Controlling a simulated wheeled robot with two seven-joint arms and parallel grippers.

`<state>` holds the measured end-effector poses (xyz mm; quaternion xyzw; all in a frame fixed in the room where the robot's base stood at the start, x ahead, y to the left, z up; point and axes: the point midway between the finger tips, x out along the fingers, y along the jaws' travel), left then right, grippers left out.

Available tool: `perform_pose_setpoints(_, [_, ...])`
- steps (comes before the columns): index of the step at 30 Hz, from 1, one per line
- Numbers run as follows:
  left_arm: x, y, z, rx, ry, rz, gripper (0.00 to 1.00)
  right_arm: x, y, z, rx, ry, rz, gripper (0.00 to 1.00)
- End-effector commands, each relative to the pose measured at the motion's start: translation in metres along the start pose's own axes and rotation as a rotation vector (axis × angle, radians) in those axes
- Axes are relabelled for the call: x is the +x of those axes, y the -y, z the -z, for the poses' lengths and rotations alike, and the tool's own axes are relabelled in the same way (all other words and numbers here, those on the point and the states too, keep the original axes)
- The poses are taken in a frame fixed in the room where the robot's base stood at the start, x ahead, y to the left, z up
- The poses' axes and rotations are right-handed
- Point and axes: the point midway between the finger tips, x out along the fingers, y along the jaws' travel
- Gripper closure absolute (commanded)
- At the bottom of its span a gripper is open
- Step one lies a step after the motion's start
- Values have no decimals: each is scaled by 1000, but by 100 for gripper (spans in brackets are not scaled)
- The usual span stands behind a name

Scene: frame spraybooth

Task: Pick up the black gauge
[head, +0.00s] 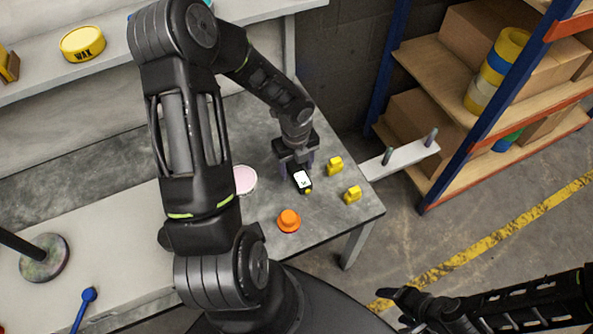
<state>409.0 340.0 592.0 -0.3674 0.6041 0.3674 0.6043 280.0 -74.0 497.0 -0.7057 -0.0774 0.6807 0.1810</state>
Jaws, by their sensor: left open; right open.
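The black gauge (302,182), with a white display face, lies on the grey workbench (352,215) near its right end. My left gripper (297,166) reaches down over the bench right at the gauge, its open fingers around or just behind the gauge's far end. I cannot tell whether the fingers touch it. My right gripper (392,301) is open and empty at the bottom right, over the floor and away from the bench.
Two small yellow pieces (335,166) (352,194) lie right of the gauge. An orange knob-like piece (288,220) sits in front of it, and a pinkish round disc (244,179) is to the left. A shelf rack (480,90) stands at right.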

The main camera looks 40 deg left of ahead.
Motion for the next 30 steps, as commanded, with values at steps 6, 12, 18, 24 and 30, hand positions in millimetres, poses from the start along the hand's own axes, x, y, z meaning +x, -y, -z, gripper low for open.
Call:
perform_pose_setpoints(6, [0, 0, 0, 0, 0, 0, 40, 0, 0, 0, 0, 0, 0, 26])
perform_pose_setpoints(12, [0, 0, 0, 0, 0, 0, 42, 0, 0, 0, 0, 0, 0, 26])
perform_pose_setpoints(18, [0, 0, 0, 0, 0, 0, 59, 0, 0, 0, 0, 0, 0, 26])
perform_pose_setpoints(24, [0, 0, 0, 0, 0, 0, 75, 0, 0, 0, 0, 0, 0, 26])
perform_pose_setpoints(30, [0, 0, 0, 0, 0, 0, 92, 0, 0, 0, 0, 0, 0, 26])
